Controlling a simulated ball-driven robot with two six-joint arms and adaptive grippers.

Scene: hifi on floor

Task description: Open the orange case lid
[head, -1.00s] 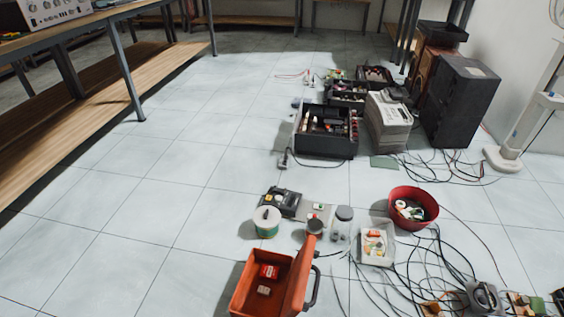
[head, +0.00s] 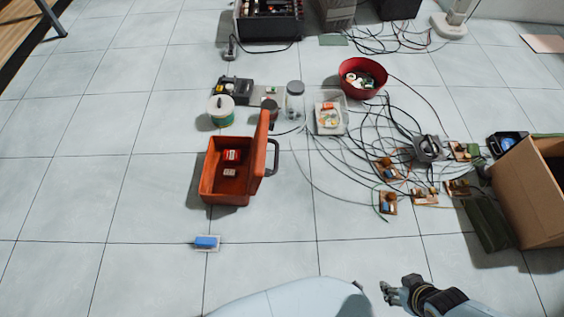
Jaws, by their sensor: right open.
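The orange case (head: 226,196) stands on the tiled floor left of centre in the head view. Its lid (head: 261,150) is raised, standing roughly upright along the right side, with a dark handle (head: 273,157) on its outer face. Inside the case lie a red item (head: 232,155) and a small pale item (head: 230,173). My right gripper (head: 386,292) is at the bottom edge, right of centre, open and empty. It is well apart from the case, nearer to me and to the right. My left gripper is out of view.
Behind the case are a green-and-white tub (head: 221,111), a glass jar (head: 294,101) and a red bowl (head: 361,80). Cables and small circuit boards (head: 424,195) spread to the right, beside a cardboard box (head: 533,193). A blue-and-white block (head: 206,243) lies in front.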

